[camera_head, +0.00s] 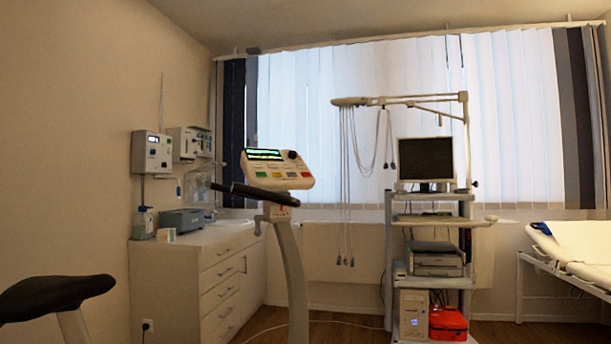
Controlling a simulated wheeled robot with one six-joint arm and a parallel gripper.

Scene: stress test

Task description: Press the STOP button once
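A light-coloured console (277,169) stands on a curved post in the middle of the view. It has a lit green-lined screen (264,155), a dark round knob (292,155) and a row of small coloured buttons (284,174) below them. The button labels are too small to read, so I cannot tell which one is STOP. My gripper is not in view, and nothing is seen touching the console.
Dark handlebars (262,194) project left below the console. A black saddle (55,296) is at lower left. A white drawer cabinet (205,280) stands behind, left of the post. An equipment cart (432,260) and a bed (575,248) are to the right. Some floor shows between post and cart.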

